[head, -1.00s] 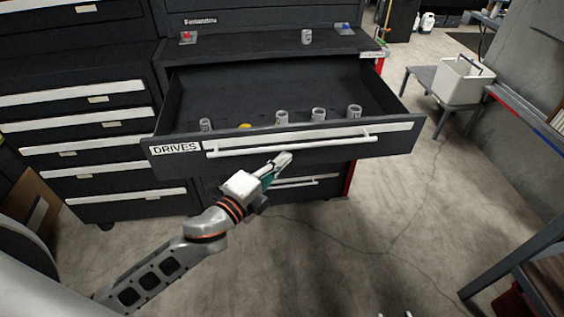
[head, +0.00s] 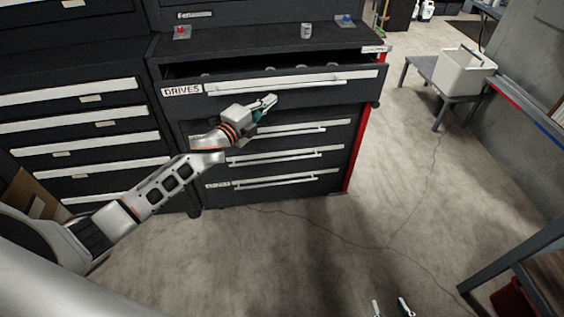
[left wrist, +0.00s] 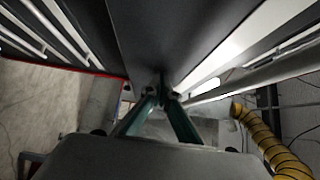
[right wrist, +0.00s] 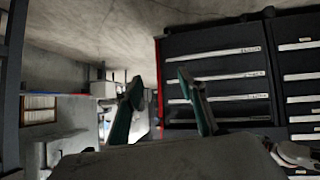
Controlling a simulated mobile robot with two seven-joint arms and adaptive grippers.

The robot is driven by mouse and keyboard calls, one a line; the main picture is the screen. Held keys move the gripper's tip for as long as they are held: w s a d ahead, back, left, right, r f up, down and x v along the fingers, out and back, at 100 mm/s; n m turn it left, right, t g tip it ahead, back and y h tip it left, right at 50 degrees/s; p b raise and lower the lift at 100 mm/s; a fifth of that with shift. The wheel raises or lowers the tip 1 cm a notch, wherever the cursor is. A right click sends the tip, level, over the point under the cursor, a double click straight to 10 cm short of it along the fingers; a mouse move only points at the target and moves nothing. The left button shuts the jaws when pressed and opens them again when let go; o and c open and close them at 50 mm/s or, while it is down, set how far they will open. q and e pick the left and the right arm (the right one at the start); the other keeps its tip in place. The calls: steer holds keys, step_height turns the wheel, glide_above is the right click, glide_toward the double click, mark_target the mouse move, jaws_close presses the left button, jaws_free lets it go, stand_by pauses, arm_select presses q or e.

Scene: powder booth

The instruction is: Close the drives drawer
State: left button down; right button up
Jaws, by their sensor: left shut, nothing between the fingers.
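The drives drawer (head: 360,87), with its white "DRIVES" label (head: 181,91) and long white handle (head: 280,87), is the top drawer of the dark cabinet. It stands out a little, with a narrow dark gap behind its front where the tops of several grey cups show. My left gripper (head: 271,100) is shut and empty, at the drawer front just below the handle. In the left wrist view its fingertips (left wrist: 166,93) meet close to the dark front; I cannot tell if they touch. My right gripper (head: 390,306) is open and empty, low over the floor, away from the cabinet.
The lower drawers (head: 285,156) of the cabinet are shut. A grey cup (head: 306,31) and small red and blue items stand on the cabinet top. A white bin (head: 464,72) sits on a low bench at right. The floor (head: 330,235) before the cabinet is clear.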

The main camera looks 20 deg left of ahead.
arm_select(q)
steer(key=w+a+b, duration=0.1)
steer(key=w, duration=0.2)
steer(key=w+a, duration=0.2)
steer(key=w, duration=0.1)
steer(key=w+a+b, duration=0.1)
steer(key=w, duration=0.2)
steer(key=shift+a+f+b, duration=0.15)
steer(key=shift+f+b, duration=0.05)
steer(key=shift+b, duration=0.15)
steer(key=shift+w+a, duration=0.25)
steer(key=shift+w, duration=0.15)
steer(key=shift+a+r, duration=0.1)
steer(key=shift+r, duration=0.25)
steer(key=shift+w, duration=0.1)
arm_select(e)
steer(key=shift+w+d+f, duration=0.5)
steer(key=shift+d+f, duration=0.05)
steer(key=shift+f, duration=0.05)
